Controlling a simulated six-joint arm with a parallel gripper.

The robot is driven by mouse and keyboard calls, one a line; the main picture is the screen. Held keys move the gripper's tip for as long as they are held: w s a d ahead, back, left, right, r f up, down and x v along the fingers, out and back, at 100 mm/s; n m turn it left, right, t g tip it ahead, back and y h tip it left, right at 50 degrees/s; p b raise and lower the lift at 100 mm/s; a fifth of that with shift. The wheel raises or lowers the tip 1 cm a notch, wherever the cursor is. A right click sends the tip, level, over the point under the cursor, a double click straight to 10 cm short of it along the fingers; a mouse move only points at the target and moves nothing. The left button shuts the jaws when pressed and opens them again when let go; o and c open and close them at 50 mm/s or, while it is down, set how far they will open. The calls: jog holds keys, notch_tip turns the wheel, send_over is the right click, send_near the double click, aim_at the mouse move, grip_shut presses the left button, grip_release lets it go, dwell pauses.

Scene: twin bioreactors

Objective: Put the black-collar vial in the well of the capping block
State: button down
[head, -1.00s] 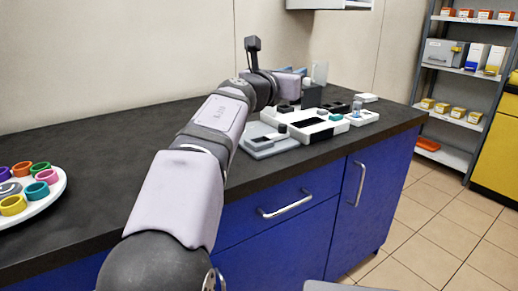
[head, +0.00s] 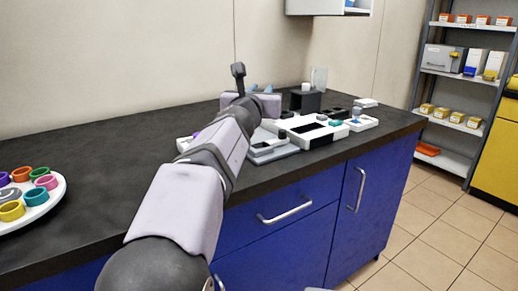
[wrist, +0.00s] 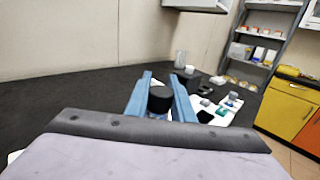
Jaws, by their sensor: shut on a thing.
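My gripper (wrist: 160,78) shows in the wrist view as two blue fingers. It is shut on the black-collar vial, whose black top (wrist: 159,99) stands between the fingers. The lower part of the vial is mostly hidden by the gripper body. In the head view my arm hides most of the gripper, and the vial cannot be made out. I cannot tell for certain which block is the capping block. A black block (head: 306,102) with a white piece on top stands behind the white units, and it also shows ahead in the wrist view (wrist: 188,75).
A white unit with dark recesses (head: 305,132) and a grey device (head: 270,152) stand near the counter's front. A small tray (head: 364,124) holds a bluish vial. A clear beaker (head: 319,77) stands behind. A white disc with coloured rings (head: 48,205) lies left; the counter between is clear.

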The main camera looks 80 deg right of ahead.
jog(key=b, duration=0.6)
send_over(261, 141)
jog(key=shift+d+f, duration=0.1)
jog(key=shift+f, duration=3.05)
jog(key=shift+f+b, duration=1.75)
jog(key=shift+f, duration=0.1)
jog(key=shift+f, duration=0.2)
jog(key=c, duration=1.5)
grip_release()
jog(key=shift+c, duration=0.2)
jog(key=shift+r, duration=0.15)
jog(key=shift+r, duration=0.1)
jog(key=shift+a, duration=3.75)
